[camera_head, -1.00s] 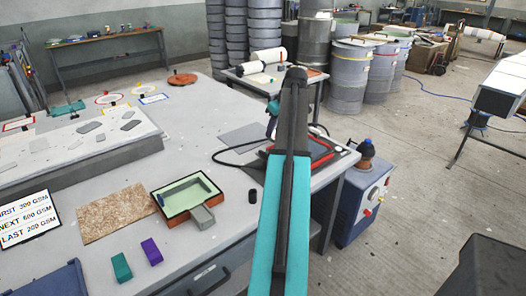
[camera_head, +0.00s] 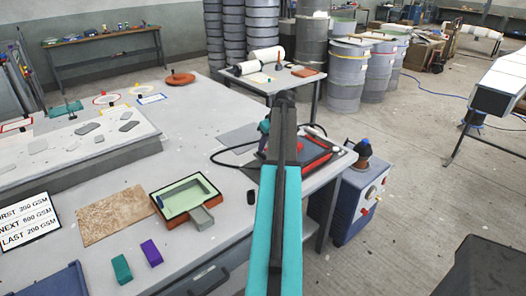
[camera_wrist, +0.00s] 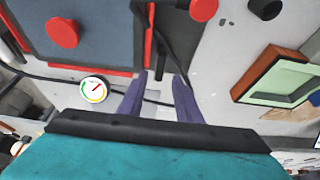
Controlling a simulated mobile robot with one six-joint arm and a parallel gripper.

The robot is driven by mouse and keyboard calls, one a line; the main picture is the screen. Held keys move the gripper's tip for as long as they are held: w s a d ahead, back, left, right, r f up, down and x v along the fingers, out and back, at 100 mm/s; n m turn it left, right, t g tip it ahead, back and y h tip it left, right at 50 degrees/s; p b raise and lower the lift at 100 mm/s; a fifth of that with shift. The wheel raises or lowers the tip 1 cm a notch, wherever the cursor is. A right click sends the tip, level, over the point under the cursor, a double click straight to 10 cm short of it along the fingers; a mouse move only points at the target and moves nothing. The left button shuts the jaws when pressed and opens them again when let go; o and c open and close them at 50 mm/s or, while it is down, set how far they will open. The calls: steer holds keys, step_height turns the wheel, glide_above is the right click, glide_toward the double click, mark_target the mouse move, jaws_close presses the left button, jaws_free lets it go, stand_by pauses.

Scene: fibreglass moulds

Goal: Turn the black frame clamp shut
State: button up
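The red frame (camera_head: 318,160) lies near the right edge of the long table, with my arm across part of it. In the wrist view, the red frame (camera_wrist: 148,35) borders a dark grey panel with a red knob (camera_wrist: 62,33). A short black bar (camera_wrist: 160,66), perhaps the black frame clamp, lies beside its edge, beyond my fingertips. My gripper (camera_wrist: 158,92) has two purple fingers spread apart with nothing seen between them. In the head view my gripper (camera_head: 262,146) is partly hidden behind my arm, at the frame's left side. Contact with the clamp cannot be told.
A dial gauge (camera_wrist: 95,88) and a black hose are near my fingers. A mould tray (camera_head: 188,196) and small black cup (camera_head: 250,195) stand left of the frame. A blue machine (camera_head: 352,205) stands beside the table. Table space lies left of the hose.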

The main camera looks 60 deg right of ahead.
mark_target(262, 154)
steer(key=shift+p+x, duration=0.55)
steer(key=shift+x, duration=2.15)
jaws_close()
